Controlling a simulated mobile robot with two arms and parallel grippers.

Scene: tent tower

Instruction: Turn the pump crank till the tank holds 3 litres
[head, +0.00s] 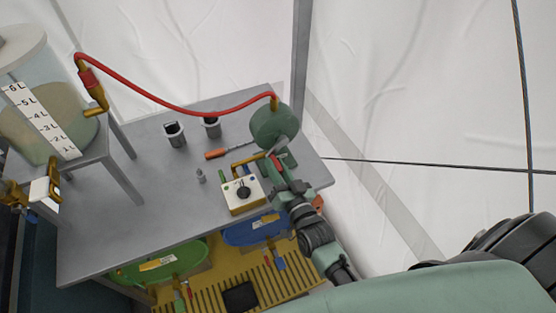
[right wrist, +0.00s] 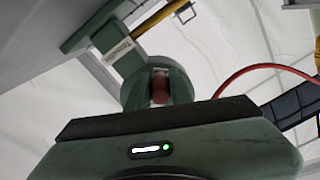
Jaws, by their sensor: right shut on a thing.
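The pump (head: 273,125) is a round green body at the far right end of the grey table, with a red hose on top. It also shows in the right wrist view (right wrist: 128,88). My right gripper (head: 280,163) is shut on the crank's handle, close against the pump. A reddish grip (right wrist: 160,88) shows in front of my wrist; the crank arm is mostly hidden. The clear tank (head: 40,65) at the left holds brownish liquid (head: 22,130). Its white scale (head: 42,120) is marked in litres up to 6; I cannot read the level surely.
The red hose (head: 175,108) arches from tank to pump. The table (head: 110,235) carries two grey cups (head: 175,135), an orange-handled tool (head: 216,154), a small grey piece (head: 201,176) and a white control box (head: 243,194). Green (head: 165,262) and blue (head: 250,231) tubs stand below.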

